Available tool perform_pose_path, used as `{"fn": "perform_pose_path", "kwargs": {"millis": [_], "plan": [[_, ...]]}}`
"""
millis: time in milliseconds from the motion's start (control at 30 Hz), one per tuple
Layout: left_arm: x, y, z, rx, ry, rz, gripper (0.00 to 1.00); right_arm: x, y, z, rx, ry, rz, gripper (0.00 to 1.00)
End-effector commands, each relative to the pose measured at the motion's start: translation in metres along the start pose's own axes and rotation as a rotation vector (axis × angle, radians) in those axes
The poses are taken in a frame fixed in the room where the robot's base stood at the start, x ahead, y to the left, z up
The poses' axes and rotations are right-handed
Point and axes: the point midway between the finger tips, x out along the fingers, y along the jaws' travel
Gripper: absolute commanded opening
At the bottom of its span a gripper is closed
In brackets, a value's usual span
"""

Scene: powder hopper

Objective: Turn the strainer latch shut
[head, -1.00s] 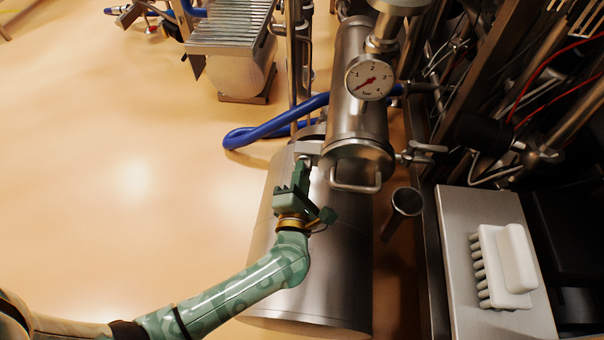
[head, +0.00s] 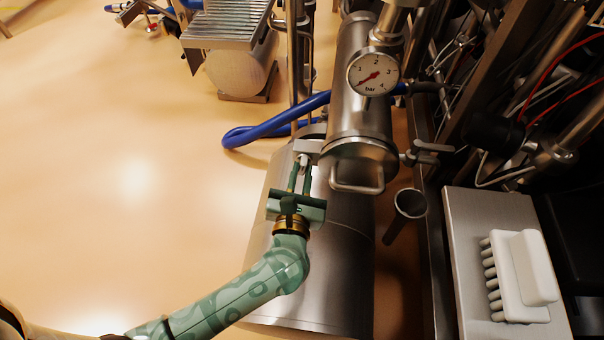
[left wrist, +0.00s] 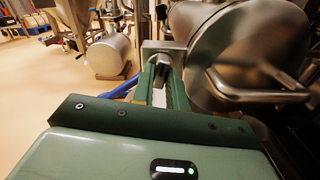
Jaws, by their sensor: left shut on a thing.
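The strainer (head: 361,120) is a steel cylinder with a round end lid (head: 357,162) and a bent-wire handle (head: 357,187). Its latch (head: 304,158) is a small grey part at the lid's left side, below a steel block (head: 308,146). My left gripper (head: 299,176) comes from below, its two green fingers side by side and shut on the latch. In the left wrist view the fingers (left wrist: 163,85) reach up to the latch (left wrist: 162,62) beside the lid (left wrist: 235,50); they hide part of it. My right gripper is not in view.
A pressure gauge (head: 373,74) sits on top of the strainer. A large steel drum (head: 335,270) lies under my left gripper. A blue hose (head: 270,127) loops behind. A white brush (head: 520,275) lies on a steel shelf at right. Open floor is at left.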

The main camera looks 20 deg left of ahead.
Motion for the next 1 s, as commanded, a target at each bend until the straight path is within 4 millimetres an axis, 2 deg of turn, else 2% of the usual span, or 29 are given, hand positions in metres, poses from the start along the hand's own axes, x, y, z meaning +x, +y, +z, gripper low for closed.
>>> {"fn": "perform_pose_path", "kwargs": {"millis": [400,933,967,1000], "plan": [[-0.002,-0.001,-0.003,-0.170,0.007,-0.003,0.00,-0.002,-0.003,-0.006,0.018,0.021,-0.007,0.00],[-0.002,-0.001,-0.003,-0.189,0.008,-0.003,0.00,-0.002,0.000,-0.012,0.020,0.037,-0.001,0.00],[-0.002,-0.001,-0.003,-0.189,0.007,-0.003,0.23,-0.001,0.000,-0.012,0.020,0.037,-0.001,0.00],[-0.002,-0.001,-0.003,-0.189,0.007,-0.003,0.34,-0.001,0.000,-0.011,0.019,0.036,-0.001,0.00]]}}
